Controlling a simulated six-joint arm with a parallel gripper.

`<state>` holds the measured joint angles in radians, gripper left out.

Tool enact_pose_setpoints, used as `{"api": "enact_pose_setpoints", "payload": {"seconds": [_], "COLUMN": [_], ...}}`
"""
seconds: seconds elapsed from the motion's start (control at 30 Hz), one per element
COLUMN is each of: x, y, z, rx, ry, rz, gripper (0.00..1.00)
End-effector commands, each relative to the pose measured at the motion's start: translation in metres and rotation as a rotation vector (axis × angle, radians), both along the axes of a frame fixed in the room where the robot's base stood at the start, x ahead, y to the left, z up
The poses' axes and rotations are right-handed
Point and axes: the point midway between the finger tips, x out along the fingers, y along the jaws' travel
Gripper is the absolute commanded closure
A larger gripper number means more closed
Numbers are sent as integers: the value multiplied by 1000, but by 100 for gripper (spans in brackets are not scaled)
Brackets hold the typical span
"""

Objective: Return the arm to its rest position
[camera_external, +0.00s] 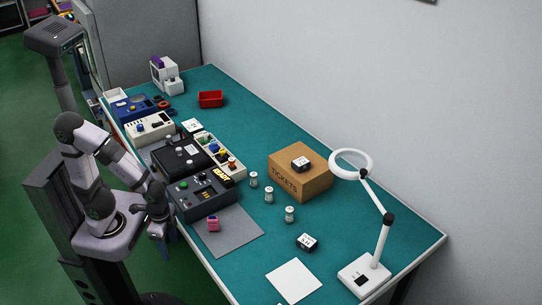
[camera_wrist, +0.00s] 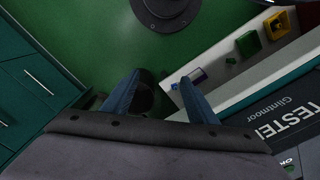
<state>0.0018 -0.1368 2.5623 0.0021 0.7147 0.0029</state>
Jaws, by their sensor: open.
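My arm is folded at the left of the external view, beside the near-left edge of the teal table (camera_external: 345,235). My gripper (camera_external: 168,243) hangs low off the table side there, partly hidden by my own wrist. In the wrist view my gripper (camera_wrist: 160,78) shows two blue fingers spread apart with nothing between them. Green floor (camera_wrist: 85,35) lies behind the fingers, and the table's edge is to their right.
A dark tester (camera_external: 203,193) stands close to my gripper, with a pink-purple item (camera_external: 213,223) on a grey mat (camera_external: 240,238). A cardboard box (camera_external: 315,186) and a magnifier lamp (camera_external: 380,240) stand farther right. Teal drawers (camera_wrist: 35,85) are at left in the wrist view.

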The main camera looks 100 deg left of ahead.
Motion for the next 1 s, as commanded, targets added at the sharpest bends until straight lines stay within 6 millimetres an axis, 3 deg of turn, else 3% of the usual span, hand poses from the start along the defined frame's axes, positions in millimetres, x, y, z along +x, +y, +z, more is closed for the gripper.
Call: {"api": "enact_pose_setpoints", "payload": {"seconds": [0.03,0.1,0.4,0.63,0.7,1.0], "x": [0,0,0,0,0,0], "y": [0,0,0,0,0,0], "z": [25,41,92,99,99,98], "rx": [-1,-1,-2,-2,-2,-2], "ry": [1,2,2,2,1,1], "rz": [3,4,9,10,10,10], "gripper": [47,47,47,47,40,40]}}
